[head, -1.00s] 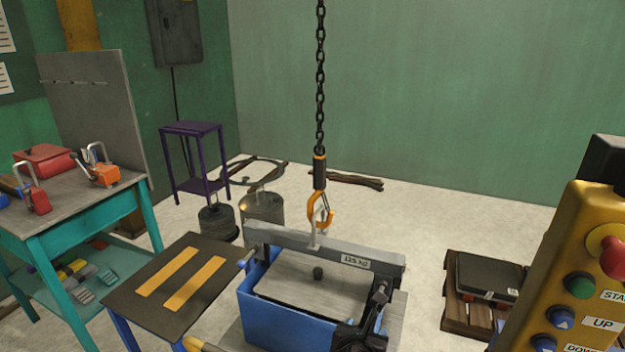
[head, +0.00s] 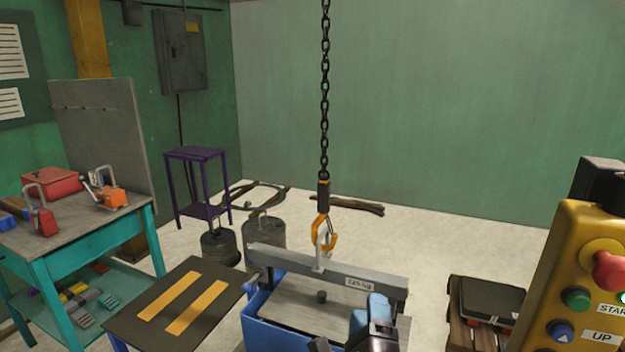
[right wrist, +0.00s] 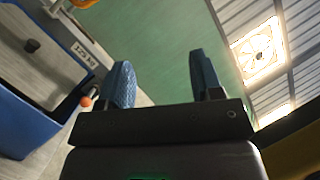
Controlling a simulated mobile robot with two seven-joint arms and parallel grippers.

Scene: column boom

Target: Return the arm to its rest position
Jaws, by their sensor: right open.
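My right gripper (head: 372,312) shows at the bottom of the head view, in front of the right part of the blue crate (head: 264,326). In the right wrist view its two blue fingers stand wide apart with nothing between them (right wrist: 163,82). The crate hangs under or stands below a grey lifting beam (head: 300,261) marked 125 kg; I cannot tell if it bears load. An orange hook (head: 318,232) on a black chain (head: 324,95) meets the beam's top loop. The crate and beam also show at the left of the right wrist view. My left gripper is out of view.
A yellow control pendant (head: 570,265) stands close on the right. A dark table with yellow stripes (head: 150,290) and a teal workbench (head: 95,235) are on the left. A wooden pallet with a black case (head: 490,297) lies right of the crate.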

